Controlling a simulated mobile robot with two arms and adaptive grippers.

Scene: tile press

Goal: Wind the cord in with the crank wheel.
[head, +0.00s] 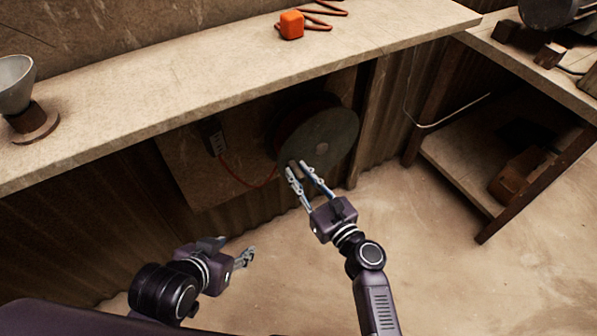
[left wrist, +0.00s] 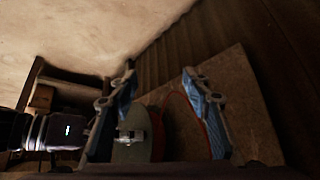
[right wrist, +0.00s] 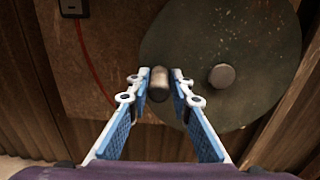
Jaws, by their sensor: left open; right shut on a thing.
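The crank wheel (head: 330,138) is a grey-green disc on the front of a reel, mounted on a board under the counter. Its hub (right wrist: 222,76) and crank handle (right wrist: 159,82) show in the right wrist view. My right gripper (head: 304,170) is shut on the handle, at the wheel's lower left in the head view. The red cord (head: 236,177) sags from the reel to a socket (head: 217,141) on the left. An orange block (head: 291,25) lies on the counter by more orange cord (head: 318,24). My left gripper (head: 248,256) is open and empty, low and left of the wheel.
The long counter (head: 180,100) overhangs the reel. A pale cup-like vessel (head: 14,84) stands on its left end. A side bench (head: 520,70) with a lower shelf (head: 462,165) stands at right. The floor (head: 440,285) in front is clear.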

